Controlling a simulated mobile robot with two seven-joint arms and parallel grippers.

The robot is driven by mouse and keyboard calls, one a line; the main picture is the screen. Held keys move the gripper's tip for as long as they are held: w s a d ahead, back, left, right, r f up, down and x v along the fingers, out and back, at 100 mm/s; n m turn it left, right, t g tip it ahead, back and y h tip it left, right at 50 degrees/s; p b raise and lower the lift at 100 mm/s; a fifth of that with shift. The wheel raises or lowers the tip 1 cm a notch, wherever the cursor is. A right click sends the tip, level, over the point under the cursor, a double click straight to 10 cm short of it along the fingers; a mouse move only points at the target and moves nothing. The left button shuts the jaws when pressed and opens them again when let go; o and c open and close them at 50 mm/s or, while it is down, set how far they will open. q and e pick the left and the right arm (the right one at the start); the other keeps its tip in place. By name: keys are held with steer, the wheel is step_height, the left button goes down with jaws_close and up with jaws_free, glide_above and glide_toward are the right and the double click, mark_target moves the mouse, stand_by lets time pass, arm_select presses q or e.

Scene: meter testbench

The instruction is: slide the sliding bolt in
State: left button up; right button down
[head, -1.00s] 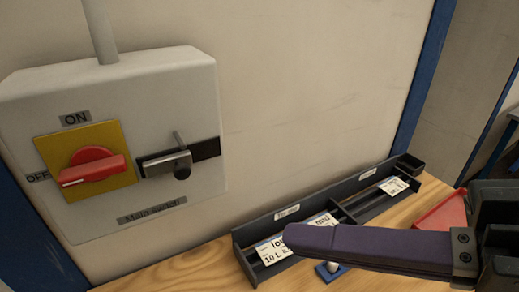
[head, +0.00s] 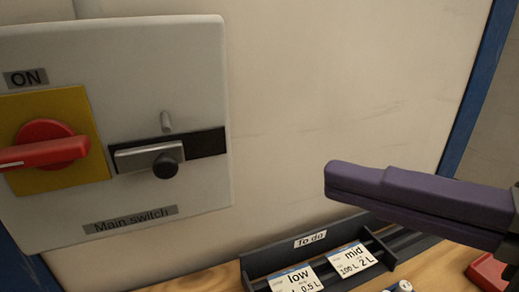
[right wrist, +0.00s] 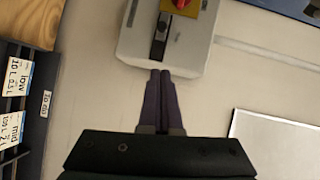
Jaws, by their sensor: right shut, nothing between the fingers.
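The sliding bolt (head: 150,156) is a small metal bar with a round black knob (head: 166,167). It lies in a dark slot on the front of the grey main switch box, with bare dark slot showing to its right. A small grey pin (head: 166,122) stands out just above the bolt. My right gripper (head: 328,180), with purple fingers, is shut and empty. It is to the right of the box, apart from the bolt. In the right wrist view the shut fingertips (right wrist: 160,74) point toward the box and the bolt (right wrist: 158,48). My left gripper is not in view.
The red rotary handle (head: 45,150) sits on a yellow plate left of the bolt, pointing to the left. Below, a dark "To do" tray (head: 262,262) with cards stands on the wooden bench (head: 215,280). A red container (head: 490,272) is at lower right. The wall between box and gripper is clear.

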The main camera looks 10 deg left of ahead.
mark_target(125, 164)
steer(key=p+x, duration=0.1)
steer(key=x, duration=0.2)
steer(key=s+p+x, duration=0.1)
steer(key=x, duration=0.3)
steer(key=p+x, duration=0.1)
steer(key=x, duration=0.2)
steer(key=shift+s+a, duration=0.25)
steer(key=shift+a, duration=0.4)
steer(key=shift+s+a+f, duration=0.2)
steer(key=shift+s+a, duration=0.05)
steer(key=shift+a, duration=0.4)
steer(key=shift+a, duration=0.1)
steer(key=s+a, duration=0.1)
steer(key=s+a+p, duration=0.1)
steer(key=a, duration=0.1)
steer(key=shift+s+a, duration=0.15)
